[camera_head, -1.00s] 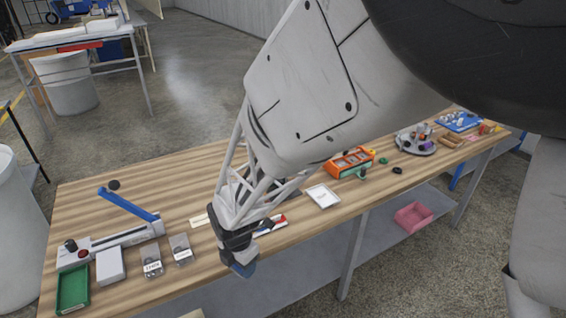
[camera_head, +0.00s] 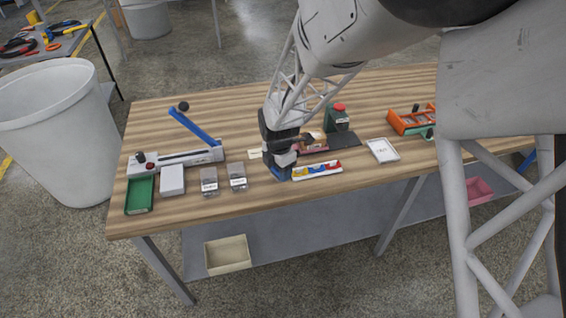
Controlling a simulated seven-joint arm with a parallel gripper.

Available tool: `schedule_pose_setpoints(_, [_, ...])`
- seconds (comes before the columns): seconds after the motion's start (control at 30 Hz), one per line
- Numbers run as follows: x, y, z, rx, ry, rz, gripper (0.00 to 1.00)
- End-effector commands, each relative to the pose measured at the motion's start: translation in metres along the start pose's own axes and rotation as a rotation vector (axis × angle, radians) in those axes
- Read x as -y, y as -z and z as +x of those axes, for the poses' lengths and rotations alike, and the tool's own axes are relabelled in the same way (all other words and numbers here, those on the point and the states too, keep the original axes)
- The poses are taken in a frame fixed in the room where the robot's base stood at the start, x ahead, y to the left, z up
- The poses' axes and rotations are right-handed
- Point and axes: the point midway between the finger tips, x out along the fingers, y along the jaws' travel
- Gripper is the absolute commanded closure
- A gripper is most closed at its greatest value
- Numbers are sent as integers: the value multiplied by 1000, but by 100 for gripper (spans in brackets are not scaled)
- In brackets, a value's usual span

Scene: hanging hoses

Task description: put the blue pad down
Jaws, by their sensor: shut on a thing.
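My gripper (camera_head: 281,156) points down at the front half of the wooden workbench (camera_head: 240,100), left of the bench's middle. It is shut on the blue pad (camera_head: 281,174), which shows as a small dark blue block under the fingers. The pad is low over the bench top, close to the left end of a narrow white tray with red, yellow and blue pieces (camera_head: 318,170). I cannot tell whether the pad touches the wood or the tray. The gripper hides the pad's upper part.
To the left are clear labelled boxes (camera_head: 238,177), a white box (camera_head: 172,180), a green tray (camera_head: 140,194) and a blue-armed device (camera_head: 190,126). Behind are a dark mat (camera_head: 345,140) and a green red-capped bottle (camera_head: 337,119). A white labelled tray (camera_head: 382,150) lies right. Bare wood lies farther back.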

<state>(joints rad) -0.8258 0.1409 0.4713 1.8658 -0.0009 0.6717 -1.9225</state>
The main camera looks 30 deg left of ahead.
Motion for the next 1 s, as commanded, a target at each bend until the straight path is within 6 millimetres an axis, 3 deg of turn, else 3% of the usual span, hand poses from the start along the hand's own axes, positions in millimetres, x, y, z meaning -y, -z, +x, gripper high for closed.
schedule_pose_setpoints(0.3, [-29, -12, 3, 0, -1, 0, 70])
schedule_pose_setpoints(0.73, [-31, -12, 4, 0, -1, 0, 70])
schedule_pose_setpoints(1.0, [-31, -12, 28, 0, 1, 0, 70])
